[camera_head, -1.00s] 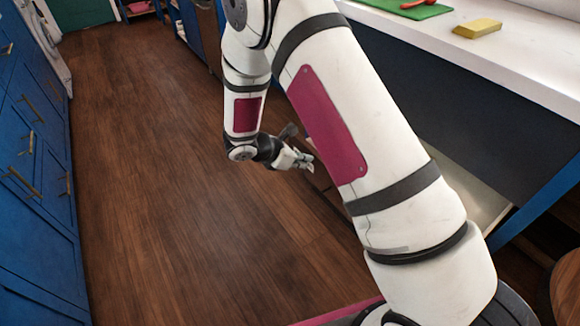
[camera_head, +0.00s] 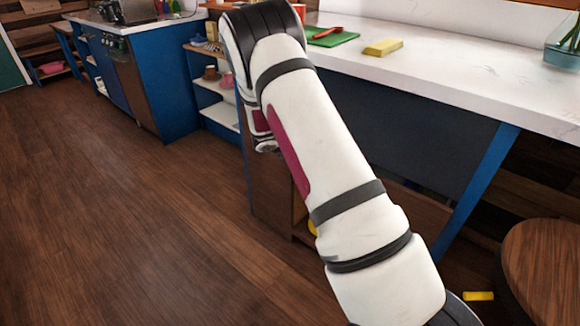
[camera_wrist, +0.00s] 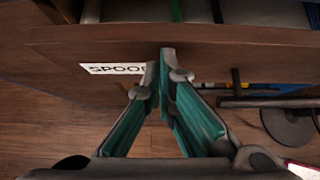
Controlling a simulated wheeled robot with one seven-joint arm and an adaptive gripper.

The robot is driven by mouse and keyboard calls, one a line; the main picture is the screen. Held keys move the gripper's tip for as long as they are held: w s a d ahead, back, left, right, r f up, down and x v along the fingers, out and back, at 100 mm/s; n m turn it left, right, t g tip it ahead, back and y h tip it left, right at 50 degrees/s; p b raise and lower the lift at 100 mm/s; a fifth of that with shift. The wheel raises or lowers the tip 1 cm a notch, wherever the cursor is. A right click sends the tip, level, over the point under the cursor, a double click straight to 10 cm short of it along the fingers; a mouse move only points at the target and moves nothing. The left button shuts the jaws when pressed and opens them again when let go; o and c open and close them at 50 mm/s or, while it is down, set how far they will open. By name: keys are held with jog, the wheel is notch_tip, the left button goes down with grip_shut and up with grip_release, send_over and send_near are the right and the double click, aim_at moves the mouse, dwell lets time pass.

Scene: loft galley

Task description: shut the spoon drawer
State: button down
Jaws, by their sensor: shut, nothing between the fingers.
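The spoon drawer (camera_wrist: 230,45) shows in the wrist view as a brown wooden front running across the upper part. A white label (camera_wrist: 105,69) on it reads "SPOO", its end covered by a fingertip. Above the front edge, a strip of pale and green shapes shows, seemingly inside the drawer, so it looks at least partly open. My gripper (camera_wrist: 160,72) is shut and empty, its tips in front of the drawer face beside the label; I cannot tell whether they touch. In the head view my arm hides the gripper and most of the drawer area.
A dark bar (camera_wrist: 270,101) juts across the right of the wrist view, near a dark round thing (camera_wrist: 290,126). The white counter (camera_head: 450,80) carries a green board (camera_head: 330,38) and a yellow block (camera_head: 383,47). A wooden stool (camera_head: 545,260) stands right. Floor at left is clear.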

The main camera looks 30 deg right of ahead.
jog(key=d, duration=0.1)
jog(key=w+d, duration=0.1)
jog(key=d, duration=0.2)
jog(key=shift+w+d, duration=0.25)
jog(key=shift+d, duration=0.2)
jog(key=shift+d+r, duration=0.1)
